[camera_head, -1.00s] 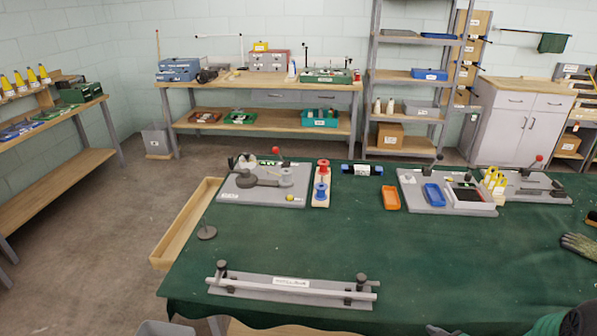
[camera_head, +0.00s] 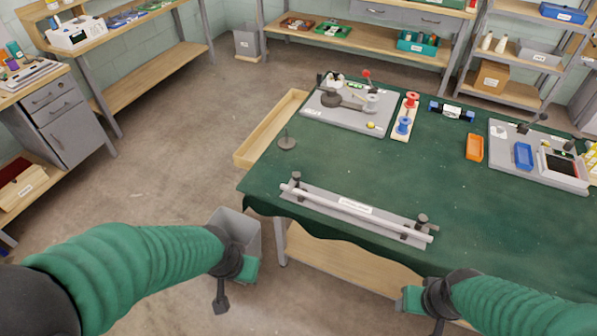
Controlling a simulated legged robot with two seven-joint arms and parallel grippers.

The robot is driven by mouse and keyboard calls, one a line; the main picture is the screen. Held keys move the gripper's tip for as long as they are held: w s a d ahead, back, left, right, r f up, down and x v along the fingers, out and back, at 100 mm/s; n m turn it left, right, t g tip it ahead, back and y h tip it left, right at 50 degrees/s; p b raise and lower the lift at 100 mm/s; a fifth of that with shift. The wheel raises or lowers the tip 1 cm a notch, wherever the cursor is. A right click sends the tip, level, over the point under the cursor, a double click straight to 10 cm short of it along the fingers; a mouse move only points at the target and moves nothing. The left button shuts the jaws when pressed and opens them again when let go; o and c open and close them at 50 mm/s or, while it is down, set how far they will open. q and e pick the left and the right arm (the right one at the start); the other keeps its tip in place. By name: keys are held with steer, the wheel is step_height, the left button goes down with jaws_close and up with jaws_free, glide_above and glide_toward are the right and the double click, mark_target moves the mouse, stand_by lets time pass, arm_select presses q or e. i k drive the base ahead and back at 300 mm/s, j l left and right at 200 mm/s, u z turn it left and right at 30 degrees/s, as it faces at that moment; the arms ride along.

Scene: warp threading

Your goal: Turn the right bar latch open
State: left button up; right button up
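A grey fixture with a long bar (camera_head: 352,212) lies near the front left edge of the green-covered table. A dark-knobbed latch stands at each end: the left latch (camera_head: 296,180) and the right latch (camera_head: 421,221). My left gripper (camera_head: 221,302) hangs low, off the table's front left side, well away from the bar. My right gripper (camera_head: 437,325) is at the bottom edge, below and in front of the right latch, touching nothing visible. The finger openings of both grippers are too small or cut off to tell.
A grey bin (camera_head: 237,232) stands on the floor beside my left gripper. A lower wooden shelf (camera_head: 340,268) runs under the table. Grey boards, spools (camera_head: 403,124), an orange tray (camera_head: 474,147) and a blue tray (camera_head: 523,156) sit farther back. The middle cloth is clear.

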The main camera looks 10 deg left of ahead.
mark_target(296, 175)
steer(key=i+l+u, duration=0.3)
steer(key=l+u, duration=0.35)
steer(key=i+l+u, duration=0.3)
steer(key=l+u, duration=0.35)
steer(key=i+j, duration=0.15)
steer(key=j, duration=0.15)
steer(key=i+j, duration=0.15)
steer(key=j, duration=0.1)
